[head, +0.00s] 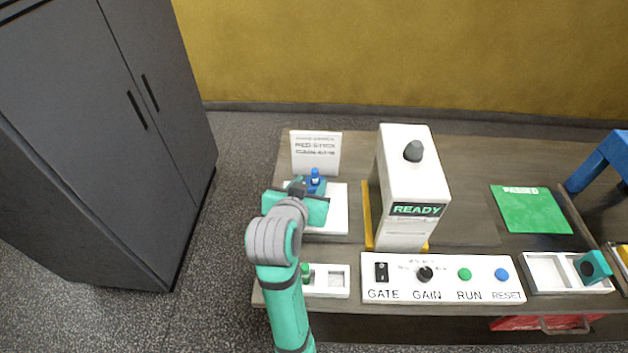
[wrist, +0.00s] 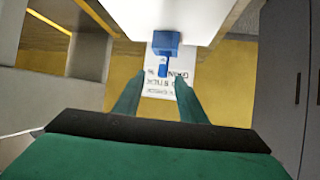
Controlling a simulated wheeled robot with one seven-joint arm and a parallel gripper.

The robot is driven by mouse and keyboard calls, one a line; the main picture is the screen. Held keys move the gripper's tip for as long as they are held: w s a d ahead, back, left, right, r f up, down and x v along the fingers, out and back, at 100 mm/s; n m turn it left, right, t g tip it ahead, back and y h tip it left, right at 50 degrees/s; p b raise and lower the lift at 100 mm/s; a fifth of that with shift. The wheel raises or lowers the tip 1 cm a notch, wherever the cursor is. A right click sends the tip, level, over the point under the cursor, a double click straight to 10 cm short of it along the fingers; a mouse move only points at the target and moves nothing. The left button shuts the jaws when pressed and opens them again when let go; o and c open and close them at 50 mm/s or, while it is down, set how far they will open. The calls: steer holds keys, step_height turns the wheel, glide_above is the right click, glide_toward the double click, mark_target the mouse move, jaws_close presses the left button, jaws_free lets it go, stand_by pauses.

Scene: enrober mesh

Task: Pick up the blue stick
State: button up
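The blue stick (head: 315,180) stands on a white tray (head: 338,212) at the left end of the table, in front of a small white sign. In the wrist view the blue stick (wrist: 166,43) appears upside down, as a wide block with a narrower knob, beyond the fingers and roughly between their lines. My gripper (head: 307,187) is low over the tray at the stick and partly hides its lower part. In the wrist view my gripper (wrist: 155,76) has its two green fingers apart with nothing clearly held between them.
The sign (head: 316,153) stands just behind the stick. A white machine marked READY (head: 411,190) rises to the right. A control panel (head: 442,279) and a small compartment tray (head: 328,281) line the front edge. A green mat (head: 530,210) lies right; a grey cabinet (head: 105,140) stands left.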

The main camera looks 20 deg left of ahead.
mark_target(314, 174)
steer(key=x, duration=0.8)
steer(key=shift+w+a+r, duration=0.1)
steer(key=shift+a+r, duration=0.1)
steer(key=shift+a, duration=0.1)
jaws_close()
